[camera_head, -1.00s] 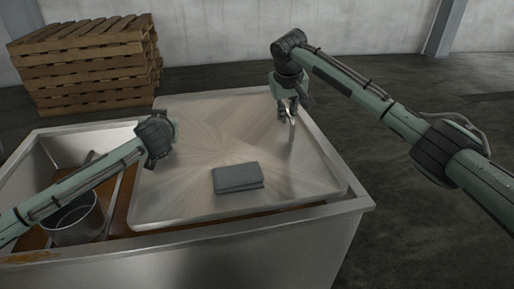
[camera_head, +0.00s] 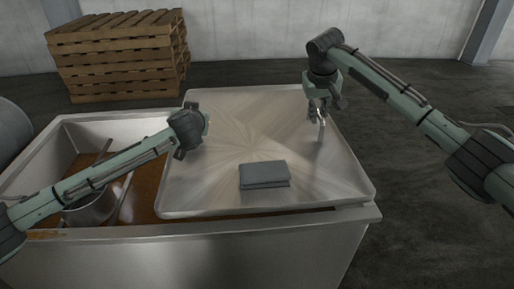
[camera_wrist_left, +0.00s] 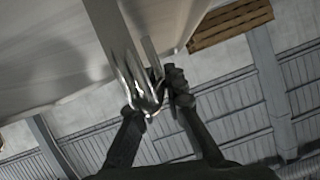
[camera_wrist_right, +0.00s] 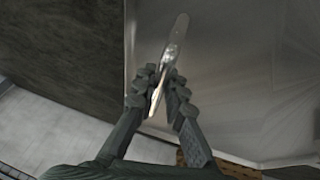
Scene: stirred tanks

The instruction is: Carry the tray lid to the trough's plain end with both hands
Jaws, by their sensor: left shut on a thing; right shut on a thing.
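The tray lid (camera_head: 225,185) is a broad, shiny metal sheet with a raised rim. It lies over the right part of the trough (camera_head: 250,245); I cannot tell whether it touches the trough's rim. My left gripper (camera_wrist_left: 155,92) is shut on a metal handle of the lid; in the head view its wrist hides the fingertips. My right gripper (camera_head: 319,117) is shut on the upright handle at the lid's right side, which also shows in the right wrist view (camera_wrist_right: 176,45).
The trough's open left part shows a brown floor and a metal pot (camera_head: 90,209) under my left arm. A stack of wooden pallets (camera_head: 118,55) stands behind. A rounded grey object (camera_head: 12,130) is at the left edge. The floor at right is clear.

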